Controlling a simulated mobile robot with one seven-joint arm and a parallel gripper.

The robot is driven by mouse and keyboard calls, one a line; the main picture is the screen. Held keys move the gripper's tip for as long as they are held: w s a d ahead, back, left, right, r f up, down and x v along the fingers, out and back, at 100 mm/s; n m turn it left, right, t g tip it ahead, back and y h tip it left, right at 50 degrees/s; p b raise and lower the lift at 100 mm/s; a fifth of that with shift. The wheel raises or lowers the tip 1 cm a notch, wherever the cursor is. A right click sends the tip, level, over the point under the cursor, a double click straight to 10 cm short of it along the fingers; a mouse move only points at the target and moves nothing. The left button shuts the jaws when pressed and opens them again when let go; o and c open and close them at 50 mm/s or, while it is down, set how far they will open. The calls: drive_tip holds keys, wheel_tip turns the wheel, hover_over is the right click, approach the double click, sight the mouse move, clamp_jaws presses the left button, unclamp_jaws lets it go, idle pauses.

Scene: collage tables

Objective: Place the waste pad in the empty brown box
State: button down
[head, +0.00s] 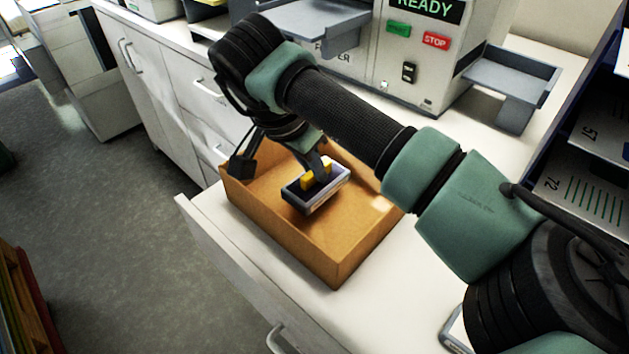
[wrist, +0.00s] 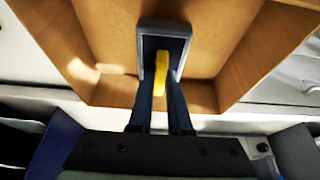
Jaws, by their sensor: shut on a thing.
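The waste pad (head: 312,196) is a small dark block with a light grey rim and a yellow grip on top. My gripper (head: 318,178) is shut on the yellow grip. The pad is within the outline of the brown box (head: 290,238), tilted a little; I cannot tell whether it touches the box floor. The box is open-topped and otherwise looks empty. In the wrist view the pad (wrist: 150,50) sits between my two fingers (wrist: 160,95), with the brown box (wrist: 100,30) around it.
The box stands on a white counter (head: 400,268) near its front edge. Behind is a grey machine (head: 425,60) with a READY display and a side tray (head: 510,80). Shelves (head: 595,170) stand at the right. Grey floor (head: 110,220) lies left.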

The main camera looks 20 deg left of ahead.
sight(312, 183)
drive_tip(key=shift+f, duration=1.85)
drive_tip(key=shift+f, duration=0.1)
drive_tip(key=c, duration=0.8)
unclamp_jaws()
drive_tip(key=shift+c, duration=0.2)
drive_tip(key=v, duration=1.2)
drive_tip(key=shift+w, duration=0.1)
